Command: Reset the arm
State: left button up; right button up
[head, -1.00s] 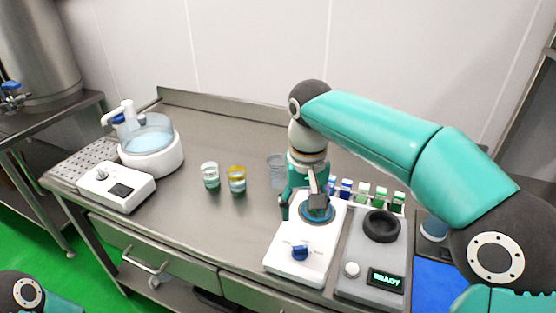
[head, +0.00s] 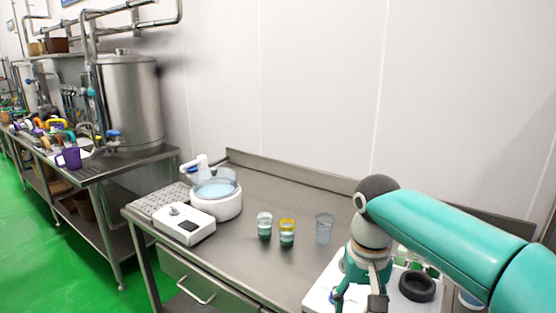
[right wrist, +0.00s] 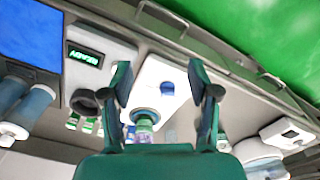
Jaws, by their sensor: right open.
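My right arm comes in from the right in the head view. Its gripper (head: 358,296) hangs low over the white device with a blue knob (head: 318,290), which is partly cut off by the frame's lower edge. In the right wrist view the right gripper (right wrist: 162,82) has its two fingers spread wide, with nothing between the tips. Beyond them are the white device's blue knob (right wrist: 168,88) and a small vial (right wrist: 144,130) at the device's round ring. My left gripper is in neither current view.
Two small cups (head: 264,226) (head: 287,233) and an empty clear glass (head: 325,228) stand left of my right arm. A white bowl machine (head: 215,195) and control box (head: 184,223) are farther left. The grey READY device (right wrist: 100,58) and blue mat (right wrist: 28,38) are beside the white device.

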jog(key=s+a+f+n+y, duration=0.1)
jog(key=a+f, duration=0.1)
jog(key=f, duration=1)
jog(key=s+a+f+y, duration=0.1)
jog(key=f+y, duration=0.1)
jog(key=f, duration=1)
jog(key=s+f+m+y, duration=0.1)
jog(key=s+f+m, duration=0.1)
jog(key=s+f, duration=1.4)
jog(key=shift+s+d+f+t+p, duration=0.2)
jog(key=shift+s+d+t+p, duration=0.15)
jog(key=shift+s, duration=0.6)
